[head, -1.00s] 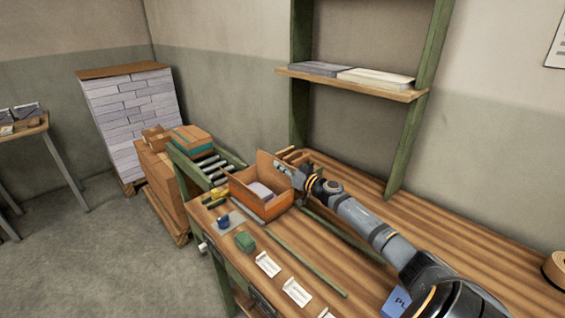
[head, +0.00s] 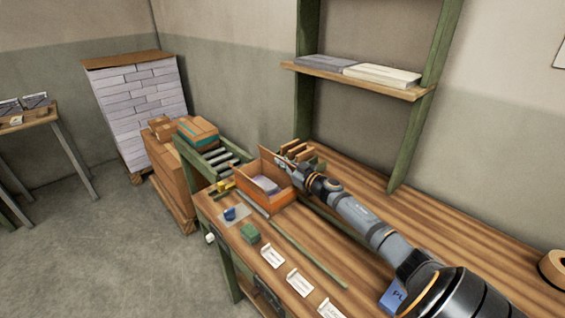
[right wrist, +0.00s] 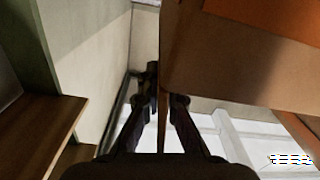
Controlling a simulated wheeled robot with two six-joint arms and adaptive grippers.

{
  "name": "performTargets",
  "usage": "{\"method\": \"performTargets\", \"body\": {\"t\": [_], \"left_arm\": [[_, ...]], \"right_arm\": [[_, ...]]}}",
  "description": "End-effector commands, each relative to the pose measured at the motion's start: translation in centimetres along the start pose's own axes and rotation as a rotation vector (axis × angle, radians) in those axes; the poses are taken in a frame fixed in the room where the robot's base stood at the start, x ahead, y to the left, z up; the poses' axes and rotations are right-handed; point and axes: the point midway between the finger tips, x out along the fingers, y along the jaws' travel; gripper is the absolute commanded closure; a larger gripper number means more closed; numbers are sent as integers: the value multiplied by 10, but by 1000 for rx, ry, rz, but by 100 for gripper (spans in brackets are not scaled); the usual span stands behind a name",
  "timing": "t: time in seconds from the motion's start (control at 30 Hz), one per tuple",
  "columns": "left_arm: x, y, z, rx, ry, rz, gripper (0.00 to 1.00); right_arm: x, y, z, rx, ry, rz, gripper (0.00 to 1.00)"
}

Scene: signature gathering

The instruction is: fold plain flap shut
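An open orange-brown cardboard box (head: 262,196) stands at the left end of the wooden bench, with a pale stack (head: 266,184) inside. A brown flap (head: 268,163) stands up at its back side. My right gripper (head: 281,161) is at this flap's right part, above the box's back right corner. In the right wrist view, a brown cardboard panel (right wrist: 225,75) fills the upper right. My right gripper (right wrist: 165,98) shows two fingers apart, with the panel's edge running between them. Whether they touch it is unclear. My left gripper is not in view.
A roller conveyor (head: 222,160) with a carton (head: 198,131) adjoins the bench's left end. A green block (head: 249,233), a blue item (head: 230,213) and white cards (head: 299,282) lie along the front. Brown pieces (head: 300,151) stand behind the box. A shelf (head: 360,80) hangs above.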

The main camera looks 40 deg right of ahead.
Motion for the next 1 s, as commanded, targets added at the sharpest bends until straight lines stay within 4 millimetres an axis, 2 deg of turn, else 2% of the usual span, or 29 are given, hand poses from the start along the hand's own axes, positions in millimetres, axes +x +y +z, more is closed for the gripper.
{"method": "performTargets", "body": {"t": [0.2, 0.3, 0.4, 0.67, 0.77, 1.0], "left_arm": [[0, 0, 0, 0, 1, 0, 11], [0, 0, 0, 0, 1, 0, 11], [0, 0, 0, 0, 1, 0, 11], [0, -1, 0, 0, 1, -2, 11], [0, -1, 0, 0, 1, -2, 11], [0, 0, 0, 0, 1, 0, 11]], "right_arm": [[0, 0, 0, 1, -1, 0, 100], [0, 0, 0, 1, -1, 0, 84], [0, 0, 0, 1, -1, 0, 74], [0, 0, -1, 1, 0, 0, 74], [0, 2, -8, -2, 0, -1, 74], [0, 10, -52, -7, 1, -1, 74]]}}
